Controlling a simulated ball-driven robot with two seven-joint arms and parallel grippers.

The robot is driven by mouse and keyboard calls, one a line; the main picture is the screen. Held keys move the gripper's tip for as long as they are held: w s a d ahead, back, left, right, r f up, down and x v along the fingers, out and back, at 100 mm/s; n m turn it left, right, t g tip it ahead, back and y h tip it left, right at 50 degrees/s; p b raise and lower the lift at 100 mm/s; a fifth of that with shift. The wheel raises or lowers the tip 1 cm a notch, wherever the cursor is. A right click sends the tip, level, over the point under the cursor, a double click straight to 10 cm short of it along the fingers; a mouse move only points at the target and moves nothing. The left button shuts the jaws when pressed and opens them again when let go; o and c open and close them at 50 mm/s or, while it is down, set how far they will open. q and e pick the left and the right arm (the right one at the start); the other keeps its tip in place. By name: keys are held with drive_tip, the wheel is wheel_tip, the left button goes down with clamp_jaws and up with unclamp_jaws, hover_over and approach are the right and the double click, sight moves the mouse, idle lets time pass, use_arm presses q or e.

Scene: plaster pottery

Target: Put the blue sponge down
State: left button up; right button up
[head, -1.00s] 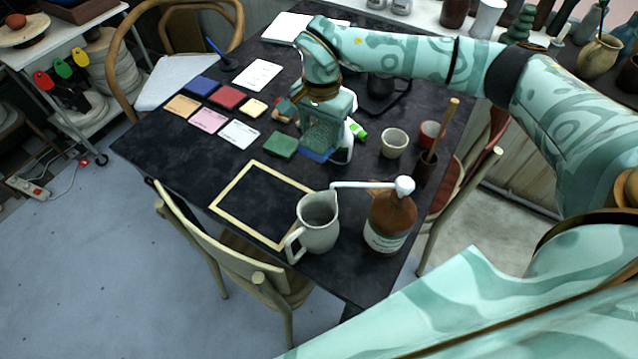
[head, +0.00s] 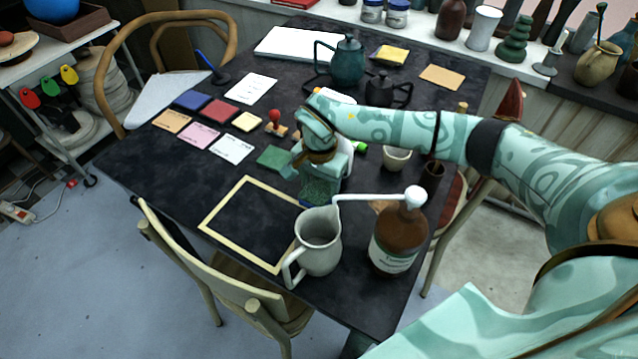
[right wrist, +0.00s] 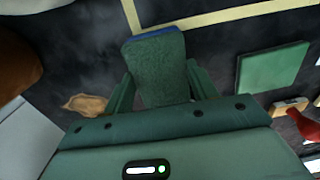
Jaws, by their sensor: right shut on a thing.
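My right gripper (head: 319,188) is shut on the blue sponge, whose blue edge (head: 306,203) barely shows beneath it in the head view. In the right wrist view the sponge (right wrist: 158,68) shows a green face with a blue far edge, between the two fingers of the gripper (right wrist: 162,85). It is just outside the pale rectangular outline (head: 214,211) on the dark table (head: 160,160), near its right side. I cannot tell whether the sponge touches the table. My left gripper is not in view.
A grey pitcher (head: 318,240) and a brown pump bottle (head: 396,240) stand close in front of the gripper. A green square (head: 274,157) lies to its left, a cup (head: 396,160) to its right. The area inside the outline is bare.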

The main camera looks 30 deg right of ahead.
sight(320, 188)
drive_tip(key=o, duration=0.9)
wheel_tip(320, 188, up, 12)
drive_tip(key=p, duration=0.3)
drive_tip(key=shift+r+p, duration=0.1)
drive_tip(key=shift+p, duration=0.3)
